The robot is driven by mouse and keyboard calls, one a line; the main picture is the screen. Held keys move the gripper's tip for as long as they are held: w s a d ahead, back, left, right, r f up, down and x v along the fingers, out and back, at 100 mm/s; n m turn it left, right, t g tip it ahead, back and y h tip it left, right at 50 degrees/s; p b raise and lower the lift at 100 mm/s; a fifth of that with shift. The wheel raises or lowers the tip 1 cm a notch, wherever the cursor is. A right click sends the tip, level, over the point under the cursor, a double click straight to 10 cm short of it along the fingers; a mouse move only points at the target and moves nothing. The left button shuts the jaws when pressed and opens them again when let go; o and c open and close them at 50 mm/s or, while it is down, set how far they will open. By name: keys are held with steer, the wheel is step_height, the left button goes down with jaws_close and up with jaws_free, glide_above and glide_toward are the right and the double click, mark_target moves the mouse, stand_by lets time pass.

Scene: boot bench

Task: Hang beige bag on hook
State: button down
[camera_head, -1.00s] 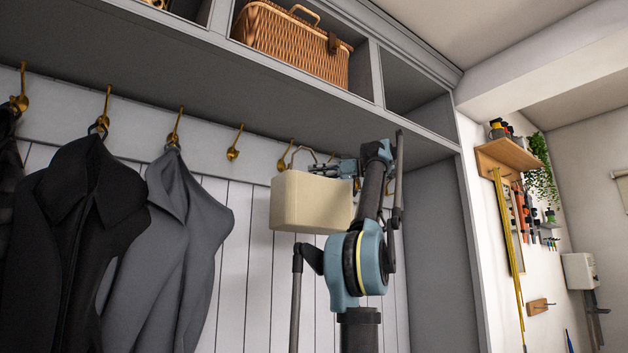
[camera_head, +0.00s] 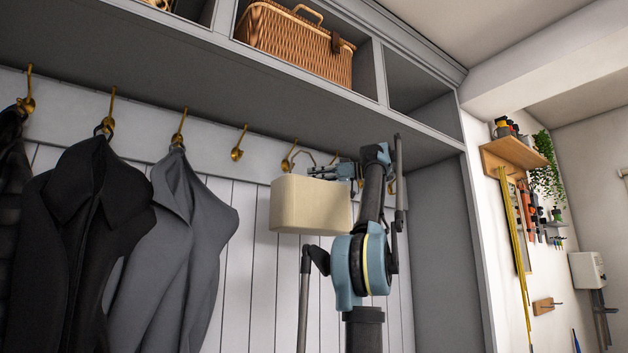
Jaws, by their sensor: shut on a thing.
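The beige bag (camera_head: 310,206) is boxy and hangs upright in front of the white panelled wall, under the shelf. Its thin handle (camera_head: 300,153) rises above its top, close to a brass hook (camera_head: 288,160). I cannot tell whether the handle is over that hook or only in front of it. My gripper (camera_head: 320,172) is at the bag's top right, shut on the bag near its handle. The fingertips are small and partly hidden by the bag. Another brass hook (camera_head: 237,148) to the left is empty.
A black jacket (camera_head: 88,235) and a grey jacket (camera_head: 178,240) hang on hooks to the left. The grey shelf (camera_head: 215,90) runs close above the hooks, with a wicker basket (camera_head: 295,45) on it. A grey side panel (camera_head: 445,245) bounds the right.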

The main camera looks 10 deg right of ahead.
steer(key=w+a+f, duration=0.2)
steer(key=w+a, duration=0.2)
steer(key=w, duration=0.5)
steer(key=shift+w+f, duration=0.15)
stand_by(1.9)
steer(key=shift+f, duration=0.1)
stand_by(0.5)
steer(key=c, duration=1.7)
jaws_free()
steer(key=shift+o, duration=0.2)
steer(key=shift+d, duration=0.2)
steer(key=v, duration=1.1)
steer(key=shift+d, duration=0.3)
steer(key=shift+f, duration=0.1)
